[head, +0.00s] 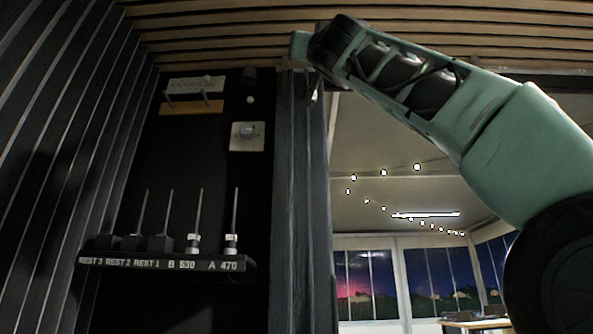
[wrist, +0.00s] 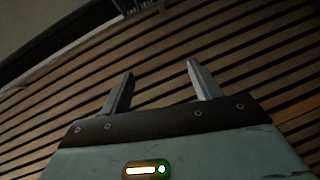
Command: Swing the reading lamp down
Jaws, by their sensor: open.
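My gripper (wrist: 159,72) shows in the wrist view with its two grey fingers spread apart and nothing between them. Behind the fingers is slatted wood. In the head view my arm reaches from the right up to the slatted ceiling, and its end is near the top of the dark curtain. I cannot clearly make out the reading lamp. A small dark fitting (head: 249,76) with a pale round spot below it is high on the black wall, left of my arm's end; I cannot tell if it is the lamp. No lamp is recognisable in the wrist view.
A black shelf (head: 170,262) with labelled slots and several upright rods is low on the left wall. A white plate with a knob (head: 248,136) and a wooden hook rail (head: 193,107) are above it. The dark curtain (head: 299,200) hangs beside an opening to a room with windows.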

